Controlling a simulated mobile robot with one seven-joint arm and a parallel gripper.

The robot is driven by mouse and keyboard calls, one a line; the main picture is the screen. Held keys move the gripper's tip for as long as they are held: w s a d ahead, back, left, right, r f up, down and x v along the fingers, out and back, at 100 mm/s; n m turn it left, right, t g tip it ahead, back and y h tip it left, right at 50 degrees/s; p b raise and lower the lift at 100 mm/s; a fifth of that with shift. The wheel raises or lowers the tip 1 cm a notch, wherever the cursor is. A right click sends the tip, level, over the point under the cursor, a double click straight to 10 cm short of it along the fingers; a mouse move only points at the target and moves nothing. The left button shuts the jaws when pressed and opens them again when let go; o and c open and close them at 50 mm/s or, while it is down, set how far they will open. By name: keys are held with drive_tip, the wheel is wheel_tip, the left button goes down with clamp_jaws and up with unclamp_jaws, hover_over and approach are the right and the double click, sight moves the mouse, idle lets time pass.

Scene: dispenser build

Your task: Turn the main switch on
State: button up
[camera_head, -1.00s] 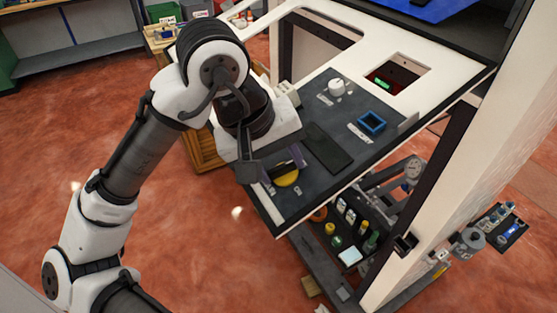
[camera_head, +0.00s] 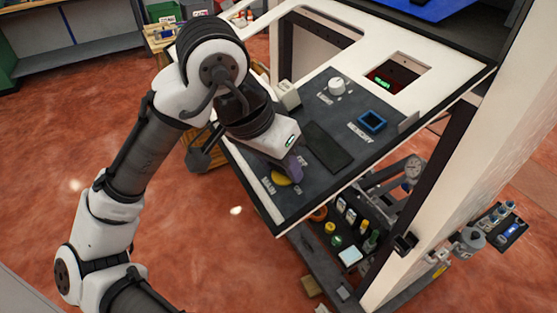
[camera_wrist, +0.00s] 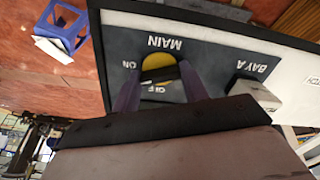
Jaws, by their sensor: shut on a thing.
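The main switch (camera_head: 280,178) is a yellow disc on the near end of the dark sloped panel (camera_head: 305,195). The wrist view shows its disc (camera_wrist: 157,64) with a dark bar handle across it, beside the lettering MAIN, ON and OFF. My gripper (camera_wrist: 161,84) has its two purple fingers on either side of the handle and is shut on it. In the head view my gripper (camera_head: 288,170) covers part of the switch. The handle's exact angle is partly hidden by the fingers.
A white knob (camera_head: 336,86) and a blue square frame (camera_head: 372,121) sit farther up the panel. A pale switch block (camera_head: 288,94) stands near my wrist, by the BAY A label (camera_wrist: 252,66). A small display (camera_head: 384,81) shows green text.

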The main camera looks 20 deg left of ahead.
drive_tip(key=shift+m, duration=2.2)
drive_tip(key=o, duration=1)
drive_tip(key=b+v, duration=0.2)
drive_tip(key=v, duration=1.2)
